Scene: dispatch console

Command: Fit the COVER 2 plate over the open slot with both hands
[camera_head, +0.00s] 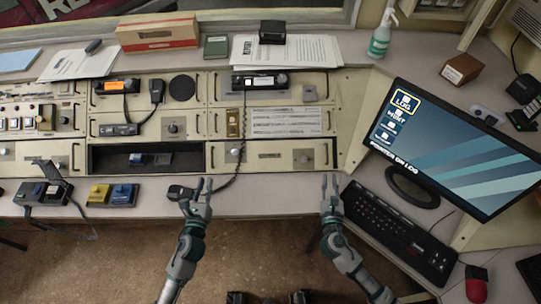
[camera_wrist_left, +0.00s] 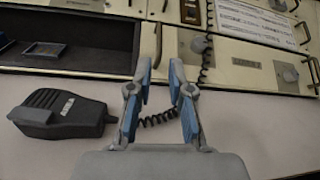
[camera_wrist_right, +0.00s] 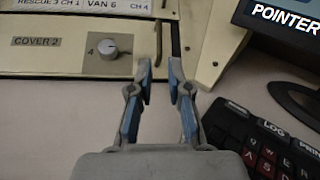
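The cream COVER 2 plate (camera_head: 270,156) lies flat in the lower row of the console, with a knob near each end. Its label and right knob show in the right wrist view (camera_wrist_right: 40,62); its left part is in the left wrist view (camera_wrist_left: 225,70). The open slot (camera_head: 135,160) is the dark recess directly left of the plate; it also shows in the left wrist view (camera_wrist_left: 100,30). My left gripper (camera_head: 204,182) is open and empty, in front of the plate's left end. My right gripper (camera_head: 330,180) is open and empty, in front of its right end.
A black hand microphone (camera_head: 180,192) lies beside my left gripper, its coiled cord (camera_head: 238,150) crossing the plate near the left knob. A keyboard (camera_head: 400,230) and monitor (camera_head: 450,150) stand at right. Small blue and yellow boxes (camera_head: 98,195) sit at left.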

